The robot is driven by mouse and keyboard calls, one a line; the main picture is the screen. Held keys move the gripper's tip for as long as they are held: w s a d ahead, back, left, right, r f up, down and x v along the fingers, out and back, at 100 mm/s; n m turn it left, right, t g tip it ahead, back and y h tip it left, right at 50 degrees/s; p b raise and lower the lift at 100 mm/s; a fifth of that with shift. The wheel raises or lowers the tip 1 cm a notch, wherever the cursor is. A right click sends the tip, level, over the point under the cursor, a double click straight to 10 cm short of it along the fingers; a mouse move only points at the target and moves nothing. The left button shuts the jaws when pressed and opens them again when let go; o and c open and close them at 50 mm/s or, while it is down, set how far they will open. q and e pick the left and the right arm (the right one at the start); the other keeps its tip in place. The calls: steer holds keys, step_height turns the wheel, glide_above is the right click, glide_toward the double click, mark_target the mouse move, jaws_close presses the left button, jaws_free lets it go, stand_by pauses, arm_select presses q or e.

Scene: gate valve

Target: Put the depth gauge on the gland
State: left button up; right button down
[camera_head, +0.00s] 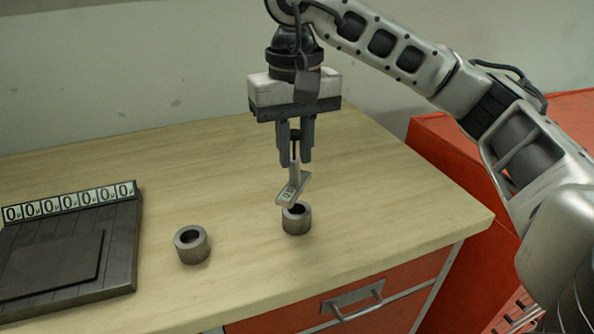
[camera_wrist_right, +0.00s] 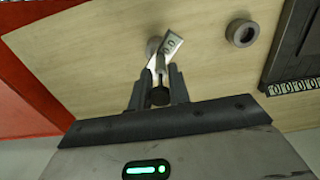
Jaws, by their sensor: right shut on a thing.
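The depth gauge (camera_head: 292,188) is a small grey tool with a slim stem and a flat plate showing digits. My right gripper (camera_head: 296,162) points down and is shut on its stem. In the right wrist view, the gauge (camera_wrist_right: 170,45) extends out from between the fingertips (camera_wrist_right: 161,74). Its plate is tilted in the head view, just above a grey metal ring (camera_head: 297,221) and hiding part of its top. I cannot tell whether they touch. A similar ring (camera_head: 191,246) stands to the left. Which ring is the gland is not clear. My left gripper is out of view.
A dark panel (camera_head: 120,245) with a row of digit tiles (camera_head: 70,200) lies at the table's left. The wooden tabletop (camera_head: 390,200) is clear around the rings. Its front edge lies above a red drawer with a handle (camera_head: 352,300). A wall stands behind.

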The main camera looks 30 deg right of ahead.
mark_target(297, 171)
steer(key=shift+w+d+f, duration=0.4)
steer(key=shift+w+f, duration=0.05)
steer(key=shift+f, duration=0.3)
steer(key=f, duration=0.3)
steer(key=shift+w+d, duration=0.25)
steer(key=shift+f, duration=0.3)
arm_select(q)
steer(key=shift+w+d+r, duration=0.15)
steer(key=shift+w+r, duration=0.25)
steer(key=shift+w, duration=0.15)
arm_select(e)
steer(key=shift+f+b, duration=0.15)
steer(key=shift+b, duration=0.15)
steer(key=c, duration=1.7)
jaws_free()
steer(key=shift+f, duration=0.1)
steer(key=shift+c, duration=0.2)
steer(key=o, duration=0.4)
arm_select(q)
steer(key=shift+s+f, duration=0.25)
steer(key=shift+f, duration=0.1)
